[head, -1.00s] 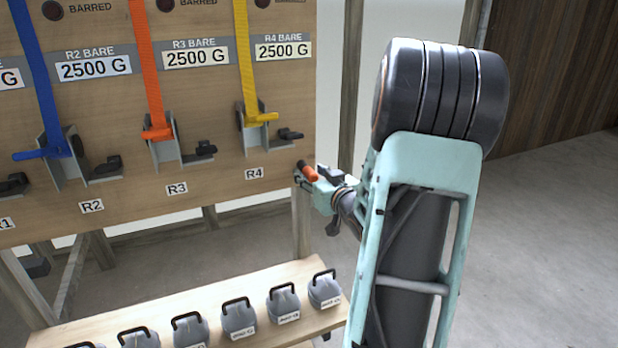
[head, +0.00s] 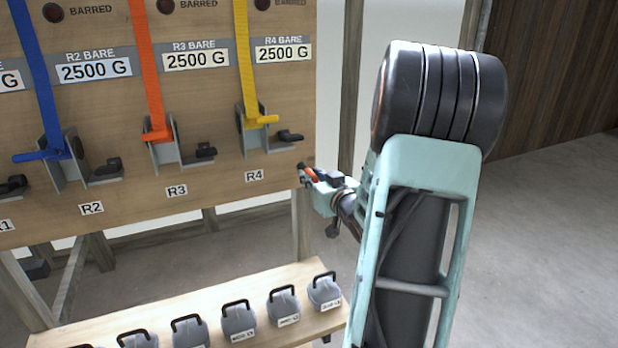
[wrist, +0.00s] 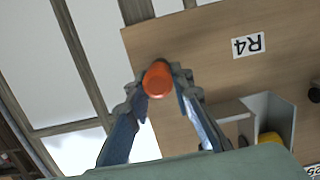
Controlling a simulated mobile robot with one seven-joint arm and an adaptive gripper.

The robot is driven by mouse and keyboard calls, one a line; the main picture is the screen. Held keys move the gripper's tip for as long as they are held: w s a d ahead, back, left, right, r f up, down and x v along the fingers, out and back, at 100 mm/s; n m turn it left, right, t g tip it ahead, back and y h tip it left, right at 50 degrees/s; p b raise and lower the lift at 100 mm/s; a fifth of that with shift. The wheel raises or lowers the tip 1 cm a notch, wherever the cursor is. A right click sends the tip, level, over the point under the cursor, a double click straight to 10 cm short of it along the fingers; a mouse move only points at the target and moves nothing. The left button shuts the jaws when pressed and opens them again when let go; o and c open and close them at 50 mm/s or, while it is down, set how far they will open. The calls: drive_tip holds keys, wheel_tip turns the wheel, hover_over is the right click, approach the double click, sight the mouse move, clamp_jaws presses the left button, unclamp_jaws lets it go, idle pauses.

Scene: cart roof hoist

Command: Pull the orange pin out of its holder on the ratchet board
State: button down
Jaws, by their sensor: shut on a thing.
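The orange pin (wrist: 157,80) sits between the two fingers of my gripper (wrist: 158,85) in the wrist view, its round end facing the camera. My gripper is shut on it. In the head view the pin (head: 309,172) shows as a small orange piece at my gripper (head: 307,177), by the lower right edge of the ratchet board (head: 215,180). The pin's holder is hidden behind the pin and fingers, so I cannot tell how deep the pin sits.
The R4 ratchet (head: 258,130) with its yellow strap is up and left of my gripper. A bench (head: 255,275) with several grey weights (head: 238,318) stands below. Wooden posts (head: 351,90) stand behind. The floor to the right (head: 560,220) is clear.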

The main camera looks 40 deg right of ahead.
drive_tip(key=shift+s, duration=0.1)
drive_tip(key=shift+f+v, duration=0.2)
drive_tip(key=shift+v, duration=1.25)
drive_tip(key=shift+f+v, duration=0.25)
drive_tip(key=shift+v, duration=1.15)
drive_tip(key=shift+a, duration=0.1)
